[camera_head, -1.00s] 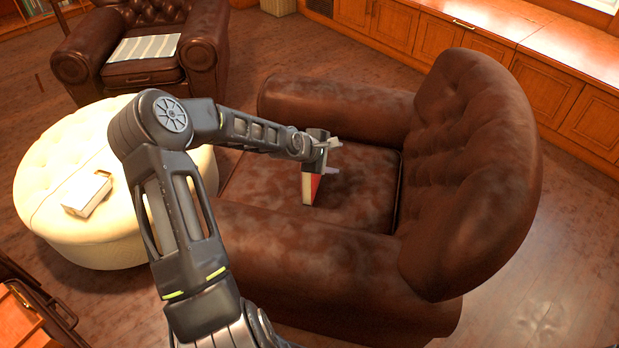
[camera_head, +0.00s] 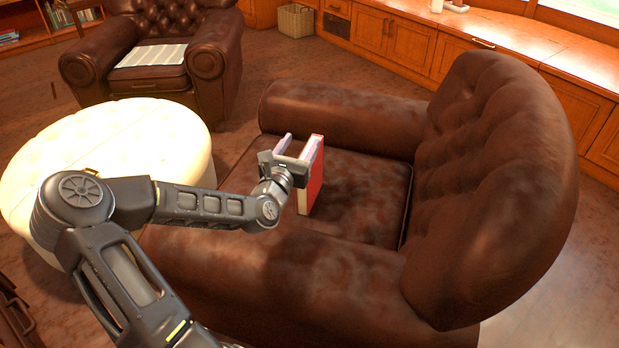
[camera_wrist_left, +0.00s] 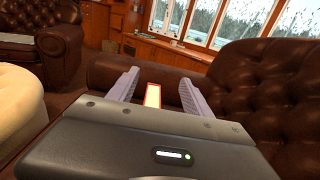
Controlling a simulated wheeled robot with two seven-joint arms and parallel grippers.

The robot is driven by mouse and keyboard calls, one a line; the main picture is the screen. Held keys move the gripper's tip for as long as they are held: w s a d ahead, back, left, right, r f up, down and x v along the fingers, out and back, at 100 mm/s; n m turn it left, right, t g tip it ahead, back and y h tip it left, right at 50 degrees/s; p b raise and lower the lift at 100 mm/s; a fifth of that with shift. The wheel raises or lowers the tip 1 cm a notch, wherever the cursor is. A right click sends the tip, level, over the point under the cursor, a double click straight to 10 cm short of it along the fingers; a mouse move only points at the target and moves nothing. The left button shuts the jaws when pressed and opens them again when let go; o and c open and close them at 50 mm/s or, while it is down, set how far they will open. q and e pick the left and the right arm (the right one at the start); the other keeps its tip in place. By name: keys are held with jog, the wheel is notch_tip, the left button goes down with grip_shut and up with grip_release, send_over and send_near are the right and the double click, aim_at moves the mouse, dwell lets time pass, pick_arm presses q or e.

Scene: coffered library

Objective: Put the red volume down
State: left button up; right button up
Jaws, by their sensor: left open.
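The red volume (camera_head: 314,180) stands upright on the seat of the brown leather armchair (camera_head: 365,200). Its red cover faces right and its pale page edge faces my arm. My left gripper (camera_head: 297,147) is open just in front of the book, on its near left side, with its fingers apart. In the left wrist view the book (camera_wrist_left: 152,95) shows between the two spread fingers (camera_wrist_left: 155,90), beyond the gripper body. Contact between fingers and book cannot be told. My right gripper is in neither view.
A round cream tufted ottoman (camera_head: 100,150) stands to the left, partly behind my left arm. The armchair's arms and tall back (camera_head: 490,180) enclose the seat. Another leather armchair (camera_head: 160,60) with a striped cloth stands behind. Wooden cabinets (camera_head: 480,50) line the back.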

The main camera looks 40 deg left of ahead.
pick_arm(q)
notch_tip(320, 180, down, 8)
jog(key=w+b, duration=0.2)
jog(key=b, duration=0.2)
jog(key=shift+w+a, duration=0.25)
jog(key=shift+a, duration=0.15)
jog(key=b+x, duration=0.1)
jog(key=x, duration=0.4)
dwell(0.4)
grip_shut()
dwell(0.4)
